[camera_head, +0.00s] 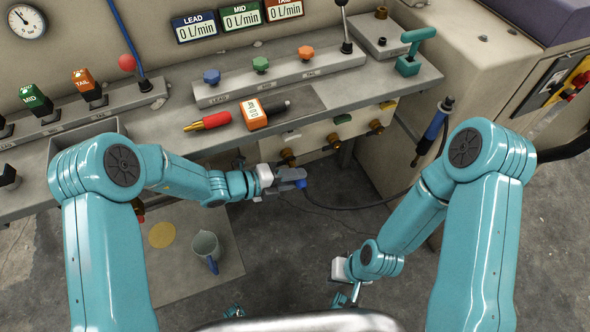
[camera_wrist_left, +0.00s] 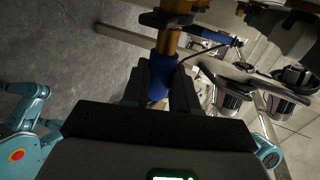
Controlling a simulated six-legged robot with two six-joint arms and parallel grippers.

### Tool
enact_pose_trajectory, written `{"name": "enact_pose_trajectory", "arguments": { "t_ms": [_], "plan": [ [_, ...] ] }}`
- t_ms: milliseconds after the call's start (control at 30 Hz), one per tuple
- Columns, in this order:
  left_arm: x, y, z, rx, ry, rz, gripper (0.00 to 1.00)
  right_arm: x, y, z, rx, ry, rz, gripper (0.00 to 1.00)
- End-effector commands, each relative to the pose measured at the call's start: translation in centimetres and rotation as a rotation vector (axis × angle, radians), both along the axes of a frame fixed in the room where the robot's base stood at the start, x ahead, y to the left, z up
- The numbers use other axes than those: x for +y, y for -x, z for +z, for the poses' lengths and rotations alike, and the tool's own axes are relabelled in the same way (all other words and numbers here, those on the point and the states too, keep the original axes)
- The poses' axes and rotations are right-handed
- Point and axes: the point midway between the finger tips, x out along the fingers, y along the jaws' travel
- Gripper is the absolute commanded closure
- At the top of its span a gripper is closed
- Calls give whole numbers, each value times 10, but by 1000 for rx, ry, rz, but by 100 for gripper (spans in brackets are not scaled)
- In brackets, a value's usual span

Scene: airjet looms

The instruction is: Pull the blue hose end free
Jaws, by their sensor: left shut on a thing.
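The blue hose end (camera_head: 302,184) shows at the tip of my left gripper (camera_head: 290,180), below the front panel of the bench. In the left wrist view my left gripper (camera_wrist_left: 160,88) is shut on the blue hose end (camera_wrist_left: 159,77), with a dark finger on each side. A brass fitting (camera_wrist_left: 168,42) lines up with the blue end there and looks to meet it; I cannot tell whether they are joined. A thin black hose (camera_head: 345,208) runs right from near the gripper. My right gripper (camera_head: 343,298) hangs low over the floor, its fingers partly hidden.
Brass ports (camera_head: 333,141) line the panel just above my left gripper. A blue-handled tool (camera_head: 435,125) hangs on the right.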

Motion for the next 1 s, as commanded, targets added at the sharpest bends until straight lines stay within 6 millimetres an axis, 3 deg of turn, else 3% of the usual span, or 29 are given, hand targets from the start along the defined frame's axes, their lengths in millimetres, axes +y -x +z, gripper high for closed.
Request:
{"name": "enact_pose_trajectory", "arguments": {
  "t_ms": [1000],
  "plan": [
    [-24, 74, 0, 0, 1, -2, 100, 0, 0, -3, 0, 0, 0, 100]
  ]
}}
